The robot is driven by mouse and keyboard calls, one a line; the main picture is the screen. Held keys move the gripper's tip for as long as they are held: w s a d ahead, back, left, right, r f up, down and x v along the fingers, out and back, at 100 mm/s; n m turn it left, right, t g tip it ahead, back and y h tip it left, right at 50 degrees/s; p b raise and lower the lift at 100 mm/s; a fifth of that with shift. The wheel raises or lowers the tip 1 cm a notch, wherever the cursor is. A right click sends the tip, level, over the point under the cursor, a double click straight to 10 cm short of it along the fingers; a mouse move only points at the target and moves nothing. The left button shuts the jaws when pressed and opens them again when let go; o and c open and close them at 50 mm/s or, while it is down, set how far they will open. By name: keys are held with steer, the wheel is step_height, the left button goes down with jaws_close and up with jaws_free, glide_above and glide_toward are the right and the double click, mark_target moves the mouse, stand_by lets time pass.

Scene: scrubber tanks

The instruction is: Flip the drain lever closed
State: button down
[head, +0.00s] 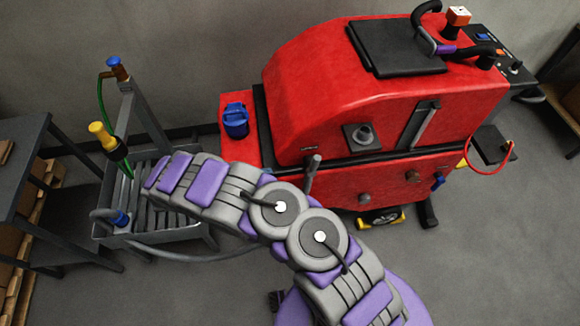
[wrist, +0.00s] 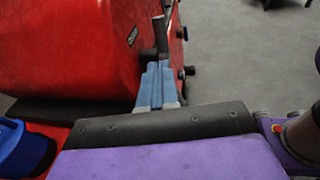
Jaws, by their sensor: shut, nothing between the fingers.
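The drain lever appears to be a dark grey handle (head: 312,175) that sticks up behind my arm, low on the left front of the red scrubber machine (head: 380,120). In the wrist view a dark upright lever (wrist: 160,34) stands just beyond my fingertips, close to the machine's red side (wrist: 65,50). My gripper (wrist: 158,66) is shut and empty, its blue-grey fingers pointing at the lever's base. I cannot tell whether they touch it. In the head view my gripper is hidden behind my arm, as is the lever's lower part.
A blue-capped container (head: 235,120) sits on the red ledge at the machine's left. A grey metal rack (head: 145,125) with hoses stands further left, beside a dark table (head: 22,150). A red hose loop (head: 490,170) is at the right. Grey floor is open in front of the machine.

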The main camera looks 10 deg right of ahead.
mark_target(312, 164)
steer(key=b+x, duration=0.2)
steer(key=x, duration=1)
steer(key=shift+s+d, duration=0.15)
steer(key=shift+d, duration=0.1)
steer(key=shift+d+f, duration=0.1)
steer(key=shift+d, duration=0.15)
steer(key=shift+a, duration=0.1)
steer(key=shift+d, duration=0.6)
steer(key=shift+a+r+y+p, duration=0.1)
steer(key=shift+r+y+p, duration=0.15)
steer(key=shift+y, duration=0.25)
